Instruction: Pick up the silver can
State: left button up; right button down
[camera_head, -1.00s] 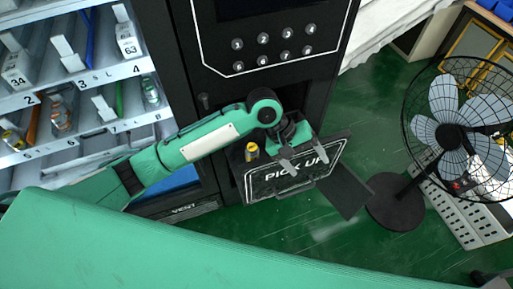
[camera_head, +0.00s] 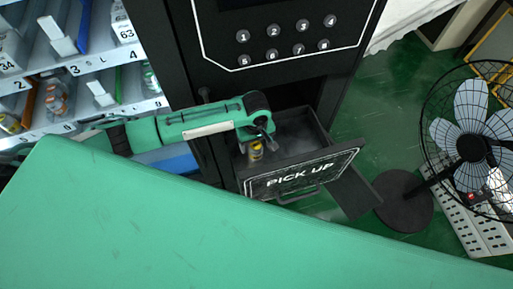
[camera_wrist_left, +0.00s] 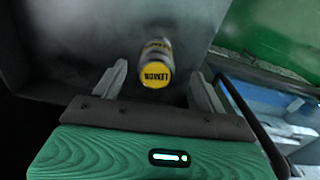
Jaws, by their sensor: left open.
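The silver can (camera_head: 256,150) with a yellow lemon label stands inside the open pick-up drawer (camera_head: 303,171), near its left side. In the left wrist view, the can (camera_wrist_left: 156,66) shows its yellow "LEMON" end and lies between the two finger tips. My left gripper (camera_head: 262,139) is open, reaching into the drawer at the can, with one finger on each side. A gap shows beside the fingers, so they are not closed on it. My right gripper is not in view.
The black vending machine with its keypad (camera_head: 285,42) rises behind the drawer. Shelves with bottles (camera_head: 55,97) stand at the left. A fan (camera_head: 470,147) stands on the green floor at the right. The rest of the drawer looks empty.

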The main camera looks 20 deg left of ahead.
aim_at(256, 146)
pick_arm(q)
notch_tip(256, 146, down, 2)
jog(key=shift+w+f, duration=0.15)
jog(key=shift+f, duration=0.1)
jog(key=shift+a+f, duration=0.1)
jog(key=shift+f, duration=0.35)
jog(key=shift+w+f+p, duration=0.1)
jog(key=shift+f+p, duration=0.15)
jog(key=shift+p, duration=0.15)
notch_tip(256, 146, down, 4)
jog(key=shift+w+f+p, duration=0.15)
jog(key=shift+p, duration=0.45)
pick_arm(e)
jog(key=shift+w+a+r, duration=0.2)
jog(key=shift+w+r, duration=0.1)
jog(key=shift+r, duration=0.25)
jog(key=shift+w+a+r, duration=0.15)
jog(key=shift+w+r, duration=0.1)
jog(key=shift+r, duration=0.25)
pick_arm(q)
jog(key=shift+c, duration=0.4)
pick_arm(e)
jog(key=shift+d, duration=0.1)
pick_arm(q)
jog(key=c, duration=1.1)
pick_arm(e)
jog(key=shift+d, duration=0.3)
